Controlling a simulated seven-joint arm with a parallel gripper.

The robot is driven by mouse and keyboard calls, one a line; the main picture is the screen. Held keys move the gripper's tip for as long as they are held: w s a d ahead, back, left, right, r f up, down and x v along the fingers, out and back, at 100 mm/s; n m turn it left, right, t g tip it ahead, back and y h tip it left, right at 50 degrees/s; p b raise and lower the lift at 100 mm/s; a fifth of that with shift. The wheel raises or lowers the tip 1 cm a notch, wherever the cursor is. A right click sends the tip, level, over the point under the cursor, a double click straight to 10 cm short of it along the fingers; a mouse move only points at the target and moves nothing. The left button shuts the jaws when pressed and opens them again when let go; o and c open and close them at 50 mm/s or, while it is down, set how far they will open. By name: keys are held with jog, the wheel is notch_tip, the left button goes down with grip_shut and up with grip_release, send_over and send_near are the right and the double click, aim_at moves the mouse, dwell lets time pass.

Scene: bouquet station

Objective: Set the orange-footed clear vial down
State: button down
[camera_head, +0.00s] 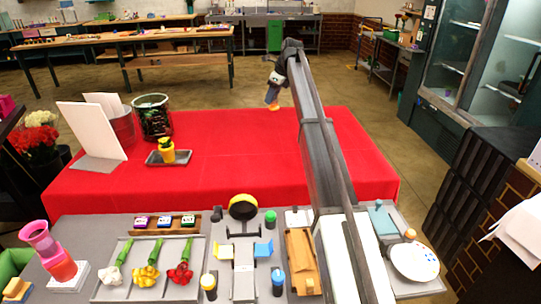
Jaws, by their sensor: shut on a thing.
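My gripper (272,94) is at the end of my outstretched arm, in the upper middle of the view. It is small and far off, and points downward. It is shut on the orange-footed clear vial (274,106), of which only the orange foot shows plainly below the fingers. The vial's clear body is too small and covered to make out.
A grey tray (183,158) with a yellow pot (167,146), a dark bucket (153,117) and a white board (90,134) stand on the red table's left. Its middle is bare. The near bench holds a flower tray (112,254), a black-and-yellow roll (243,206) and several small items.

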jog(key=s+a+f, duration=0.1)
jog(key=s+a, duration=0.1)
jog(key=s, duration=0.9)
jog(key=s+a+f, duration=0.1)
jog(key=s+a, duration=0.2)
jog(key=s, duration=0.9)
jog(key=shift+m, duration=0.3)
jog(key=shift+w+d+f, duration=0.15)
jog(key=shift+w+f, duration=0.05)
jog(key=shift+f, duration=2.25)
jog(key=shift+w+d+f, duration=0.1)
jog(key=shift+w+f, duration=0.05)
jog(key=shift+f, duration=2.25)
jog(key=shift+f, duration=0.15)
jog(key=c, duration=0.7)
grip_release()
jog(key=shift+o, duration=0.2)
jog(key=v, duration=1.2)
jog(key=shift+a, duration=0.1)
